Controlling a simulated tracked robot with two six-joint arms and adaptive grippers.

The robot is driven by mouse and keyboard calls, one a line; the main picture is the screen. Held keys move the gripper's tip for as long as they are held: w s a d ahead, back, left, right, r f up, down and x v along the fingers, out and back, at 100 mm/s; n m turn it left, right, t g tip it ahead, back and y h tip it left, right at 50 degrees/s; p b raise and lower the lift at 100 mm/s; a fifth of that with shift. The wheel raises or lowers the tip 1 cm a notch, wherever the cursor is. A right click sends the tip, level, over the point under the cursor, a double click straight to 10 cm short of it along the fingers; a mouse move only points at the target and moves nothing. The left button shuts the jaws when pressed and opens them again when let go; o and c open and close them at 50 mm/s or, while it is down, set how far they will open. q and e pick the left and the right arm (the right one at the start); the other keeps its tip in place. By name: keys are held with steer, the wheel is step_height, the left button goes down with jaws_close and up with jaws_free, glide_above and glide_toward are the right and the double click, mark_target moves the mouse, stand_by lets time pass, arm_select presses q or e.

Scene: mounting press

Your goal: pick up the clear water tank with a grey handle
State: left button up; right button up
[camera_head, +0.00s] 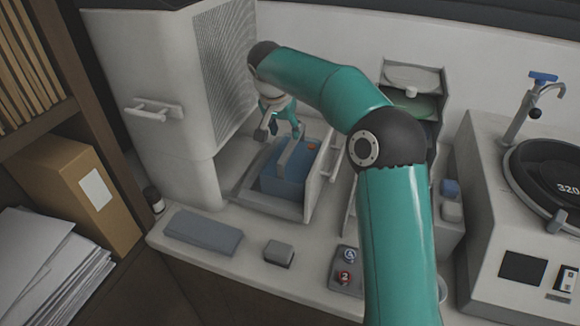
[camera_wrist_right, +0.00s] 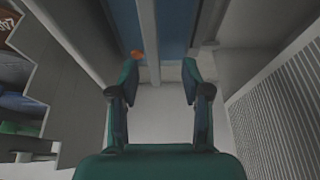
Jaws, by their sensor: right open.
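The water tank (camera_head: 285,182) sits in an open bay at the foot of the tall white machine. It looks blue, with a grey handle (camera_head: 287,153) across its top and an orange spot beside it. My right gripper (camera_head: 281,128) is open and empty, just above the far end of the handle. In the right wrist view, the handle (camera_wrist_right: 147,38) runs away from between the open fingers of the right gripper (camera_wrist_right: 160,80), with the blue tank top (camera_wrist_right: 173,28) beside it. I cannot tell whether the fingers touch anything. My left gripper is not in view.
The white machine (camera_head: 185,180) with its grille rises left of the tank. A pale upright panel (camera_head: 322,178) borders the bay on the right. A grey pad (camera_head: 203,232) and a small grey block (camera_head: 278,253) lie in front. A press unit (camera_head: 490,240) stands at right.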

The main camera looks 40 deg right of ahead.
mark_target(292, 143)
steer(key=x, duration=0.2)
steer(key=p+x, duration=0.1)
steer(key=x, duration=0.1)
steer(key=s+x, duration=0.1)
steer(key=x, duration=0.2)
steer(key=shift+d, duration=0.35)
steer(key=shift+w+f, duration=0.1)
steer(key=shift+f, duration=0.3)
jaws_close()
steer(key=shift+d+r, duration=0.1)
